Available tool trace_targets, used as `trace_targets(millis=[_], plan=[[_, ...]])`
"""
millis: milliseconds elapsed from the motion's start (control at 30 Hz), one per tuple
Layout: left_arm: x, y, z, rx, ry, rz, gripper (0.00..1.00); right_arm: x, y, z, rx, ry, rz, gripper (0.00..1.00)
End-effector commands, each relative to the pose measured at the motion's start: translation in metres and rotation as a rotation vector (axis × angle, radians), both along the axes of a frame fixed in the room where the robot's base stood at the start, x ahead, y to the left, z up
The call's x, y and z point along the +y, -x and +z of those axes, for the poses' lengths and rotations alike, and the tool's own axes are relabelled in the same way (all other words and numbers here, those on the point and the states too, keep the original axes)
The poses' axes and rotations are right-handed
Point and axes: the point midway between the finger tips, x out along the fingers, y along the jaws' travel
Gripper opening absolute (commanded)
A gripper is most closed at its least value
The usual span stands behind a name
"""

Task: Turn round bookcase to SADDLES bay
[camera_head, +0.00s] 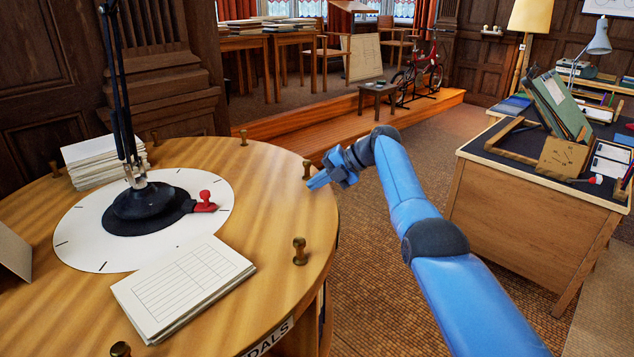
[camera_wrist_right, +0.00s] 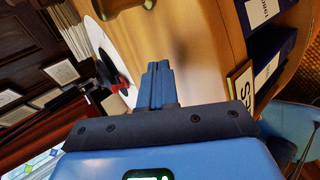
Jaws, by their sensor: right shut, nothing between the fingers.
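The round bookcase (camera_head: 270,215) has a wooden top with several brass knobs around its rim. A front edge label (camera_head: 268,338) ends in "DALS"; the rest is cut off. In the right wrist view, another rim label (camera_wrist_right: 243,88) shows only its first letters, seemingly "SE", above blue binders (camera_wrist_right: 268,45). My right gripper (camera_head: 317,181) is at the bookcase's right rim, close to a knob (camera_head: 307,169); whether they touch is unclear. My left gripper is not seen.
A cluttered desk (camera_head: 520,215) stands right. Carpet (camera_head: 390,285) lies clear between.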

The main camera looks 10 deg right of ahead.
Motion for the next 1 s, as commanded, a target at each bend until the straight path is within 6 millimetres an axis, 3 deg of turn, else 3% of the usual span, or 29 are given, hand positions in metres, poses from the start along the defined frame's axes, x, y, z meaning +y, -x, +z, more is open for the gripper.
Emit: trace_targets(millis=[667,1000], plan=[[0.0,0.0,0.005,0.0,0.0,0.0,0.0,-0.002,0.012,0.014,0.0,0.0,0.0,0.0],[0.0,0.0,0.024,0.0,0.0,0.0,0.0,-0.002,0.012,0.048,0.001,0.0,-0.001,0.0]])
